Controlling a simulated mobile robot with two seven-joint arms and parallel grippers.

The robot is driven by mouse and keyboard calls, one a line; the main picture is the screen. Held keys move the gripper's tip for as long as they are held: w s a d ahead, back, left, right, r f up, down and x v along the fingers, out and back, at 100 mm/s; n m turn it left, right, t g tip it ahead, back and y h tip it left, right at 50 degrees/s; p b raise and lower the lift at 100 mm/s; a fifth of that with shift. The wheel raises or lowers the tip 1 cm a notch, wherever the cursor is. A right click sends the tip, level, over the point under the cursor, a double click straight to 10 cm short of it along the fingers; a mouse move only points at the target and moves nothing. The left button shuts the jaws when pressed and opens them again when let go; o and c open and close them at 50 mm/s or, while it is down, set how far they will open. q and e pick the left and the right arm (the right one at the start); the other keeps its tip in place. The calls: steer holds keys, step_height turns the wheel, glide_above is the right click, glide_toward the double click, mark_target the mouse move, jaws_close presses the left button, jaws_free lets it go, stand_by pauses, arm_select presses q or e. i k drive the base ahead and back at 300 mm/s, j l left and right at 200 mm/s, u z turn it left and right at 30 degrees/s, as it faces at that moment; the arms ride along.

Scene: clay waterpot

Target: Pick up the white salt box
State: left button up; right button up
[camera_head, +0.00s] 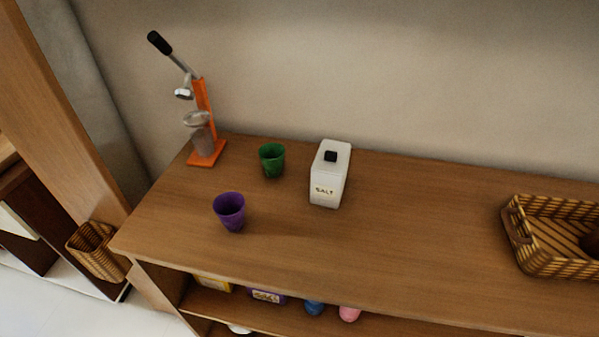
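The white salt box (329,175) stands upright on the wooden counter top, near its back edge and a little right of the picture's middle. It has a black knob or cap on top and a "SALT" label low on its front face. Nothing touches it. Neither of my grippers shows in the head view, so I cannot see their state.
A green cup (272,160) stands just left of the salt box, and a purple cup (229,211) nearer the front. An orange juicer press (205,125) stands at back left. A wicker basket (523,246) sits at right. The counter (420,230) between is clear.

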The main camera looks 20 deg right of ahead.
mark_target(327, 190)
steer(key=j+z, duration=0.6)
steer(key=z, duration=0.15)
steer(key=j+z, duration=0.35)
